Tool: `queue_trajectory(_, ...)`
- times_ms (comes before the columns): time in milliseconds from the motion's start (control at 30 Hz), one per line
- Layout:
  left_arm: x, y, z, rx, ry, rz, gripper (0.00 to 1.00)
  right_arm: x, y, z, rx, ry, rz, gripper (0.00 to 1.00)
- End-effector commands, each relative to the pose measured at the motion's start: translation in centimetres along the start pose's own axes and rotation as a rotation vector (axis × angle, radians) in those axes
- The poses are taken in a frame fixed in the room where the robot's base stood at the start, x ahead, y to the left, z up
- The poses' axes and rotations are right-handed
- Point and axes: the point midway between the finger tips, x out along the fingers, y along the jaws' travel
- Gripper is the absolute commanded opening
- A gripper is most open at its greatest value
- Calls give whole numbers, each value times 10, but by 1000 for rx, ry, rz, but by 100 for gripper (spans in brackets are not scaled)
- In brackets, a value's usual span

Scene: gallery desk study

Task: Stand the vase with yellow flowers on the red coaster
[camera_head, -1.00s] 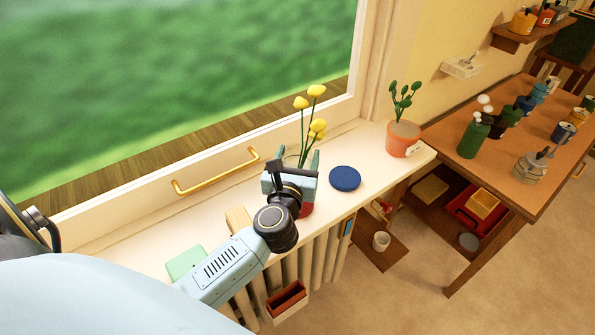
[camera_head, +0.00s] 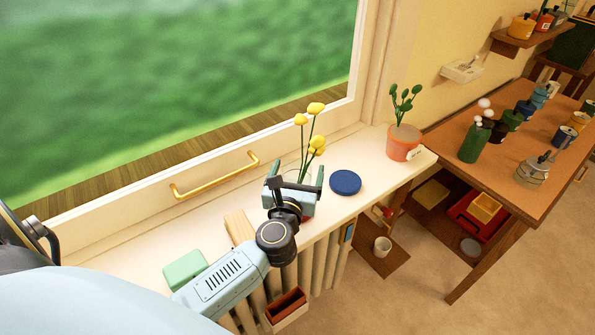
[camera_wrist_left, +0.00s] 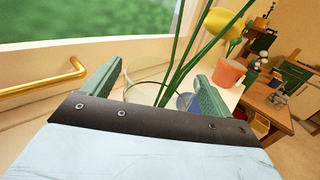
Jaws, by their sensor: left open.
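The yellow flowers (camera_head: 314,125) stand upright on the windowsill in a clear glass vase (camera_head: 300,174). My left gripper (camera_head: 296,180) is in front of the vase and hides most of it in the head view. In the left wrist view the vase (camera_wrist_left: 148,86) shows between the two green fingers of my left gripper (camera_wrist_left: 160,72), which is open with one finger on each side. My right gripper is not in view.
A blue coaster (camera_head: 345,182) lies on the sill right of the vase, and a potted plant (camera_head: 403,142) stands farther right. A wooden block (camera_head: 239,227) and a green box (camera_head: 185,268) are to the left. A brass handle (camera_head: 215,176) is behind.

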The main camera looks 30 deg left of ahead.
Motion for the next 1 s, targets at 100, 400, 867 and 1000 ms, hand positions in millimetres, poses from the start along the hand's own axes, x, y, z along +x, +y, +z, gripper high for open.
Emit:
queue_trajectory(100, 0, 0, 1, 0, 0, 0, 85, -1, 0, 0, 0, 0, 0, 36)
queue_trajectory(400, -37, 0, 1, -3, 4, 0, 85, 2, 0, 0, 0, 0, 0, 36)
queue_trajectory(867, -115, 0, 2, 0, 1, 0, 85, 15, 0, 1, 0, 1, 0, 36)
queue_trajectory(1000, -120, 0, 3, -1, 0, 0, 85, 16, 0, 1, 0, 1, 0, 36)
